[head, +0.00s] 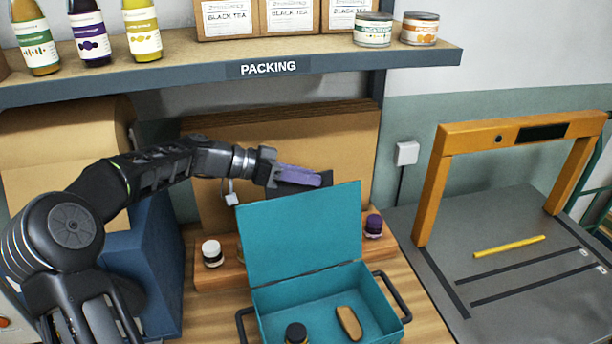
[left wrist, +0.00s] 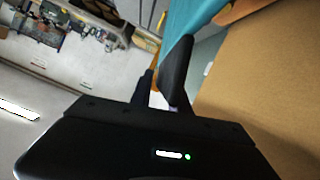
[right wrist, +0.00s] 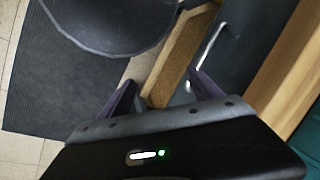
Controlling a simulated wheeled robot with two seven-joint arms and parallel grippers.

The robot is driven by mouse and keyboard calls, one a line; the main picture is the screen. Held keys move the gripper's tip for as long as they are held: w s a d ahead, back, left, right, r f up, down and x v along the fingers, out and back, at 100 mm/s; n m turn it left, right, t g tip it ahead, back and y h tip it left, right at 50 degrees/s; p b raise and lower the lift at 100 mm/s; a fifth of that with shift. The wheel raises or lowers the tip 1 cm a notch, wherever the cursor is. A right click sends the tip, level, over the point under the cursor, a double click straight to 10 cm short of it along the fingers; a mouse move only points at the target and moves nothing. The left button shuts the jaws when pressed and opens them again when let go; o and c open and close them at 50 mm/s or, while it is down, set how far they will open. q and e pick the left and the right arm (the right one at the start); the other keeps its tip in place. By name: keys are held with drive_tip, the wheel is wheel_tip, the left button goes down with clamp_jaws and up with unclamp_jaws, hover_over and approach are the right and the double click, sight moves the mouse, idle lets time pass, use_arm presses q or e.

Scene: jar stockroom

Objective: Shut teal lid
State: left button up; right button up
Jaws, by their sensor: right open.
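A teal box (head: 327,274) stands on the wooden bench with its teal lid (head: 300,233) raised, leaning slightly back from the hinge. Inside are a dark-capped jar (head: 296,334) and a tan oblong item (head: 349,323). My left gripper (head: 318,180) is behind the lid's top edge; I cannot tell whether it touches. In the left wrist view its fingers (left wrist: 162,78) are close together with nothing seen between them, and the teal lid (left wrist: 192,16) shows beyond. My right gripper (right wrist: 162,88) is open and empty, seen only in the right wrist view.
A white-lidded jar (head: 212,252) and a purple-lidded jar (head: 374,225) stand on a wooden riser behind the box. The packing shelf (head: 400,62) overhangs the bench. Cardboard sheets (head: 345,140) stand behind. An orange arch (head: 432,190) is at right.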

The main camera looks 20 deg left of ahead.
use_arm(q)
clamp_jaws()
idle(1.1)
